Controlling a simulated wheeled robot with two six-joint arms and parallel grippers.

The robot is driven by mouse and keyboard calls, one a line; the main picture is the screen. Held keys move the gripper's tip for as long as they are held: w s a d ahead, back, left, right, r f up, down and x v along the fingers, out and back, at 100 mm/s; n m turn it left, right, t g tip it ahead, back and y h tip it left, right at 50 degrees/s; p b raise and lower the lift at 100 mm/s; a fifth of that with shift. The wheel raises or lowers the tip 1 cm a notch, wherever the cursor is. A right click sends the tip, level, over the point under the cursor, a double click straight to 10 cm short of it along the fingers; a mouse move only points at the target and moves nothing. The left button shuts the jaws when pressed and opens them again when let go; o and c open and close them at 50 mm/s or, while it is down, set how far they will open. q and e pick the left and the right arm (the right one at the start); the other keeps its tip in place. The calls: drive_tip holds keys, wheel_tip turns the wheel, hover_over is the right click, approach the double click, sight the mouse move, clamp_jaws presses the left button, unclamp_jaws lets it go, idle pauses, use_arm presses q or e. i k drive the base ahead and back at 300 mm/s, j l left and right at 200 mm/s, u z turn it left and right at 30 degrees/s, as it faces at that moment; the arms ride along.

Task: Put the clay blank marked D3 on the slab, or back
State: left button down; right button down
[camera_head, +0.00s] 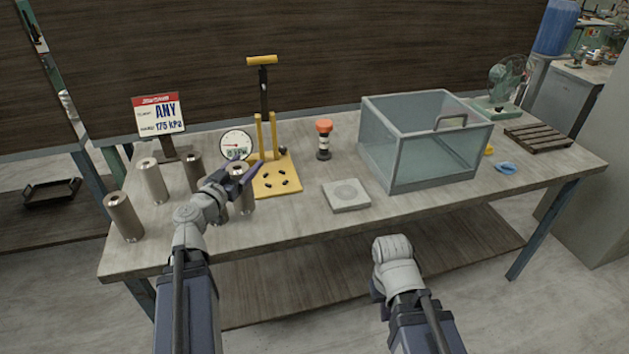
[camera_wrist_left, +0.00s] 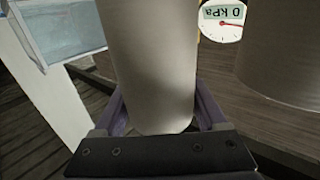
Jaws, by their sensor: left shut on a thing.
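Several grey-brown cylinders stand at the left of the table: one at the front left (camera_head: 123,217), one behind it (camera_head: 153,182) and one further right (camera_head: 193,168). No D3 mark is readable on any. My left gripper (camera_head: 243,176) is shut on another cylinder (camera_head: 243,204), partly hidden by the gripper. That cylinder fills the middle of the left wrist view (camera_wrist_left: 152,70), upright between the fingers; whether it touches the table I cannot tell. A pale square slab (camera_head: 335,205) with a round mark lies bare at the table's middle. My right gripper is not visible; only its arm shows.
A yellow-based hand pump (camera_head: 265,188) stands just behind the held cylinder, with a gauge (camera_head: 236,145) reading about 0 kPa (camera_wrist_left: 222,12). A red-topped object (camera_head: 324,140) and a glass tank (camera_head: 405,165) stand behind and right of the slab.

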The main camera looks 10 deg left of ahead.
sight(346, 191)
drive_tip(key=l, duration=0.5)
drive_tip(key=i+l, duration=0.15)
drive_tip(key=l, duration=0.9)
drive_tip(key=i+z, duration=0.05)
